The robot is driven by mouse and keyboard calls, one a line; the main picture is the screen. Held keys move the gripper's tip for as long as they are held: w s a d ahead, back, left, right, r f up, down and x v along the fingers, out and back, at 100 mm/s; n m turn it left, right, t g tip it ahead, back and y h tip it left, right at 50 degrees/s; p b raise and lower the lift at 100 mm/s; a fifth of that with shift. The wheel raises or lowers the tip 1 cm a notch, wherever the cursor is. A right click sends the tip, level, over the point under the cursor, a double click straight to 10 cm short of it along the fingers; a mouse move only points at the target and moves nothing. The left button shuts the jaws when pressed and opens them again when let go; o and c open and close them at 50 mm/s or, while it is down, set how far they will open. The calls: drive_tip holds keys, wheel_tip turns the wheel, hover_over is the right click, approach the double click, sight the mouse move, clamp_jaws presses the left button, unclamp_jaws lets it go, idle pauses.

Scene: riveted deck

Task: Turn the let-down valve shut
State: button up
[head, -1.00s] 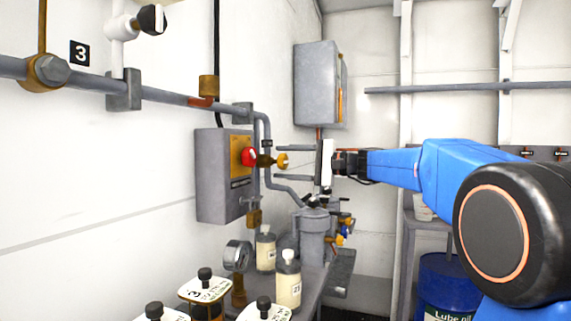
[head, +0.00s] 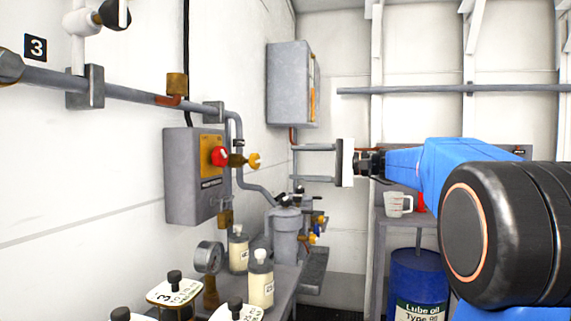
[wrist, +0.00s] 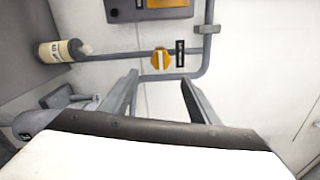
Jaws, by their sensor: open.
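A yellow-orange valve handle (head: 253,160) sticks out from the wall pipe on a brass stem, just right of a red button. In the wrist view, an orange round knob (wrist: 159,61) with a raised bar sits on a pipe beside a small black label too small to read; I take it as the same valve. My gripper (head: 293,163) is open and empty, its two grey fingers pointing left toward the wall, apart from the handle and to its right. In the wrist view the gripper (wrist: 160,80) has the knob just beyond its fingertips, roughly between them.
A grey box (head: 193,175) with the red button (head: 220,156) is on the wall. Below are a gauge (head: 209,256), cream bottles (head: 260,283) and a grey canister (head: 286,235). A second cabinet (head: 290,84) hangs behind. A blue drum (head: 418,275) stands right.

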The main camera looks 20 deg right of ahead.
drive_tip(key=shift+v, duration=2.05)
